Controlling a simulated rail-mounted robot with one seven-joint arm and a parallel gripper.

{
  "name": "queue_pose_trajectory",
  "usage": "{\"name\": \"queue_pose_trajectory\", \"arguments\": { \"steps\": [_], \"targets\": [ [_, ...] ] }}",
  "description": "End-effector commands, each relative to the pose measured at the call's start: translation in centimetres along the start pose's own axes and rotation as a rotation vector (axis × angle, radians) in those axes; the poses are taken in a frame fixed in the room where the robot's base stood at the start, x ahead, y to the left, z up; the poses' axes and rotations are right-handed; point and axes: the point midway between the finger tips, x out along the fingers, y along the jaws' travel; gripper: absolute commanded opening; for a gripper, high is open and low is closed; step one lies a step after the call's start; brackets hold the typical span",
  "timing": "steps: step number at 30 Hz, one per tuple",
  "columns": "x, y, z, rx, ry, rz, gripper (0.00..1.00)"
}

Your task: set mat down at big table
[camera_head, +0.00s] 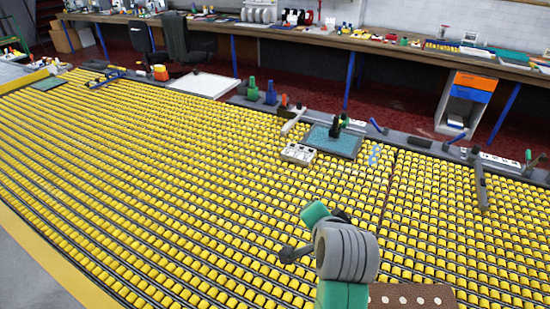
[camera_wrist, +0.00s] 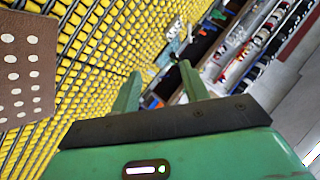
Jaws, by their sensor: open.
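A brown mat with rows of white dots (camera_head: 410,297) shows at the bottom edge of the head view, partly cut off by the frame. It appears to lie on the big table (camera_head: 150,170), whose top is covered with yellow rollers. In the wrist view the mat (camera_wrist: 28,65) is at the left edge, to the side of my gripper (camera_wrist: 160,88). The green fingers of my gripper are apart with nothing between them. The mat is not between the fingers.
A teal tray (camera_head: 333,140) with a dark tool and a pale switch box (camera_head: 298,154) sit near the table's far edge. Tools line that edge, including a grey arm (camera_head: 481,185). A workbench (camera_head: 400,48) stands beyond. Much of the roller top at left is clear.

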Motion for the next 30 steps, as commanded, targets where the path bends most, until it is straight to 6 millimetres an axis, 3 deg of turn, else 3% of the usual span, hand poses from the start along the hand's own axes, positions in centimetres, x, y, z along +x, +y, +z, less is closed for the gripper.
{"name": "queue_pose_trajectory", "arguments": {
  "steps": [1, 3, 5, 6, 9, 12, 16, 26, 30],
  "targets": [
    [-3.8, -4.4, -0.9, -0.142, 0.129, -0.122, 0.45],
    [-10.1, -9.8, -2.0, -0.339, 0.335, -0.27, 0.45],
    [-16.1, -13.4, -2.4, -0.481, 0.516, -0.371, 0.45],
    [-20.1, -15.1, -2.3, -0.56, 0.632, -0.423, 0.45],
    [-28.8, -17.7, -1.8, -0.698, 0.883, -0.507, 0.45],
    [-34.7, -18.5, -1.1, -0.77, 1.054, -0.544, 0.45],
    [-37.9, -18.6, -0.7, -0.805, 1.152, -0.555, 0.45],
    [-38.1, -18.6, -0.7, -0.808, 1.158, -0.555, 0.45],
    [-40.2, -21.0, -2.4, -0.806, 1.156, -0.557, 0.45]
  ]
}}
